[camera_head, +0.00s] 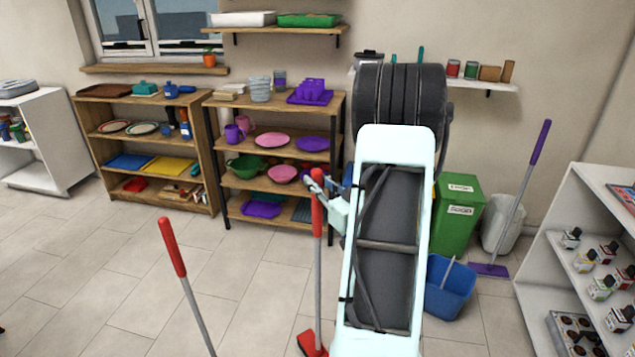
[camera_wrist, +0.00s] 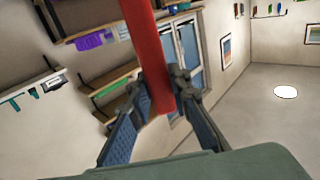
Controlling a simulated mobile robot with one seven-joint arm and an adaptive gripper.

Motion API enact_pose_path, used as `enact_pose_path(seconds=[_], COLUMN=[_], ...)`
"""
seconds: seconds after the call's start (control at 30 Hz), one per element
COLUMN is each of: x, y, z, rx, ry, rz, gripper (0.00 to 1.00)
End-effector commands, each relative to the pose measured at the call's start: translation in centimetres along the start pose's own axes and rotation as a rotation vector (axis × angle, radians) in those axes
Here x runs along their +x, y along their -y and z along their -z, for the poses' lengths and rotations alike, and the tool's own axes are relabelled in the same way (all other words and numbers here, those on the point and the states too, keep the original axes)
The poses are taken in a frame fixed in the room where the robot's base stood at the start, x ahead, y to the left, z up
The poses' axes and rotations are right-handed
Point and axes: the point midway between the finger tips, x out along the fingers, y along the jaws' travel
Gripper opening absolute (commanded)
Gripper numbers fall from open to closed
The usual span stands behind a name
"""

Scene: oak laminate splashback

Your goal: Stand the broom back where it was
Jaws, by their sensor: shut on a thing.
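The broom (camera_head: 318,270) has a red grip, a grey stick and a red head low in the head view. It stands nearly upright, head down. My gripper (camera_head: 318,188) is shut on its red grip near the top. In the wrist view the red grip (camera_wrist: 148,50) runs between the fingers of my gripper (camera_wrist: 160,105). Whether the broom's head rests on the floor or hangs just above it, I cannot tell. My arm hides the area to the right of the broom.
Another red-gripped stick (camera_head: 172,247) leans at front left, its lower end out of view. A purple broom (camera_head: 513,205) leans at the right wall. A blue bucket (camera_head: 449,290), green bin (camera_head: 458,225) and white shelf (camera_head: 545,255) stand right. The floor (camera_head: 110,265) at left is clear.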

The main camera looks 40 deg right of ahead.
Motion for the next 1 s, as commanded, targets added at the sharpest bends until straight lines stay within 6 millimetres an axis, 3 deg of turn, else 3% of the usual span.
enact_pose_path(seconds=[0.73, 0.77, 0.93, 1.0], x=[0.1, 0.1, 0.0, 0.0], y=[0.0, 0.0, 0.0, 0.0], z=[-0.8, -0.8, -0.8, -0.9], rx=[-0.003, -0.003, -0.002, -0.001], ry=[-0.008, -0.008, -0.005, -0.004], rz=[0.0, 0.0, 0.0, 0.0], gripper=[0.0, 0.19, 0.37, 0.38])
